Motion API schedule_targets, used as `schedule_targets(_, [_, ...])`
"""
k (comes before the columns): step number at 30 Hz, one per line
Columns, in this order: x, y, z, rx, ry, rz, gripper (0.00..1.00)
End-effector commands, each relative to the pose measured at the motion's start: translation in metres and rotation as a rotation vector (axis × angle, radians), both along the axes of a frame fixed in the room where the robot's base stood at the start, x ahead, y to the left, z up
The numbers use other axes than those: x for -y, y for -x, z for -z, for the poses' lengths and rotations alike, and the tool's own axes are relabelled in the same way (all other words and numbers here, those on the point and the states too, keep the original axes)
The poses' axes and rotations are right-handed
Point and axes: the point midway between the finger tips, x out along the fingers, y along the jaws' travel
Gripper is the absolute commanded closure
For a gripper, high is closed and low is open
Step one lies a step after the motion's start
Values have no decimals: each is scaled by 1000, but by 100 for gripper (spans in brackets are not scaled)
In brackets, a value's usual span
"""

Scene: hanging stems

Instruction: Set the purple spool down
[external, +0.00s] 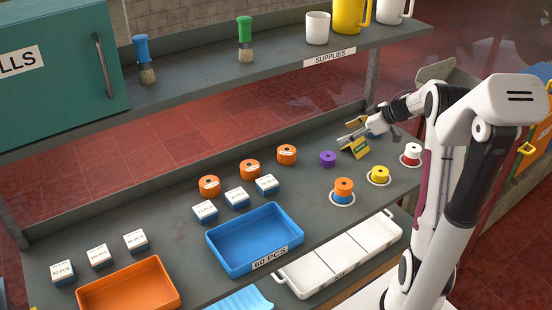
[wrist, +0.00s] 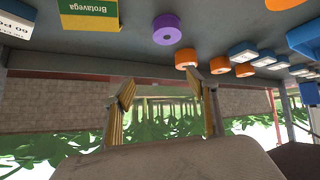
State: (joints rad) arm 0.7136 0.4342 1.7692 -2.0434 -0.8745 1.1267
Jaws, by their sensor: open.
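The purple spool (external: 328,158) stands on the grey bench, left of the yellow box. It also shows in the wrist view (wrist: 167,30), near the top and apart from my fingers. My gripper (external: 347,131) is open and empty above the back of the bench, to the upper right of the purple spool. In the wrist view my two yellowish fingers (wrist: 162,89) are spread with nothing between them.
A yellow box (external: 355,148) is close to my gripper. A spool on a blue one (external: 343,188), a yellow spool (external: 379,174) and a red-and-white spool (external: 411,153) stand on white discs. Orange spools (external: 250,169) and a blue tray (external: 254,239) are left. A shelf (external: 270,68) overhangs behind.

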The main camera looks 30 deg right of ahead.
Motion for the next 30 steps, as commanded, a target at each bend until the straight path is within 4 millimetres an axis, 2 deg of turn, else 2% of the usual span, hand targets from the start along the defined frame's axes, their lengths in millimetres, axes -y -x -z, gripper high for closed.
schedule_targets(6, [-13, -27, -63, 160, 99, 107, 42])
schedule_targets(10, [-19, -34, -99, 241, 150, 189, 42])
schedule_targets(14, [-24, -32, -132, 302, 194, 276, 42])
schedule_targets(21, [-33, -9, -176, 357, 247, 438, 42])
schedule_targets(25, [-40, 13, -189, 357, 259, 521, 42])
schedule_targets(30, [-51, 49, -195, 322, 260, 617, 42])
